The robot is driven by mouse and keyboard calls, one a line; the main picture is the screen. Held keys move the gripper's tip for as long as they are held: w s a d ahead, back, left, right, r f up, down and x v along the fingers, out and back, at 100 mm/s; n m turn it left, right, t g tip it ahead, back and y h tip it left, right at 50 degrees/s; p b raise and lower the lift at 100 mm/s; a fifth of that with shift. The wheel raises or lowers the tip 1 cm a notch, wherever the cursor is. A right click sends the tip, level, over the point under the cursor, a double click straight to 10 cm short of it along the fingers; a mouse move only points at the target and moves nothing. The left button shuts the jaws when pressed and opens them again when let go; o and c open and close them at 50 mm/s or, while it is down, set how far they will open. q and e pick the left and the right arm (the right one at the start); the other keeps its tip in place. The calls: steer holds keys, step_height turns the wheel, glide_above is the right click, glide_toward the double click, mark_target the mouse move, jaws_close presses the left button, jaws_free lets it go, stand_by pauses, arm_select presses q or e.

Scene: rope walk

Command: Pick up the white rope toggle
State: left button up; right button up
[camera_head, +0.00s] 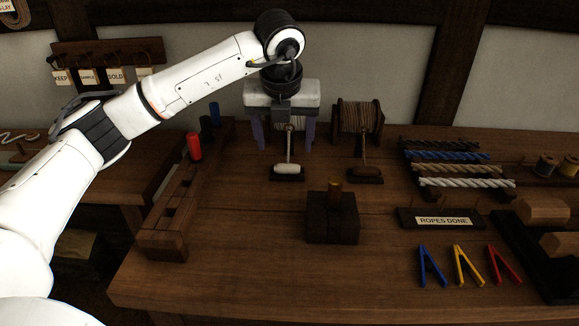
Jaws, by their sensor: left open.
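A small white toggle (287,169) lies across a dark block (286,178) near the middle of the bench. A pale cord or stem (289,147) runs from it toward the back, up between my left gripper's fingers. My left gripper (284,146) is open, its two purplish fingers wide apart, behind and above the toggle. It appears empty and does not touch the toggle. The gripper body hides what stands behind it. My right gripper is not in view.
A wound reel (358,128) with a brown toggle (365,171) stands right of the gripper. A dark block with a brass peg (334,191) is in front. A wooden rack (167,214) with a red peg (194,147) stands left. Rope samples (466,183) and coloured clips (468,265) lie right.

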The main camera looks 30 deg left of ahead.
mark_target(287, 164)
arm_select(q)
steer(key=f, duration=0.5)
steer(key=shift+w, duration=0.25)
steer(key=shift+w+f, duration=0.2)
steer(key=shift+f, duration=0.3)
steer(key=c, duration=1.1)
steer(key=shift+r, duration=0.1)
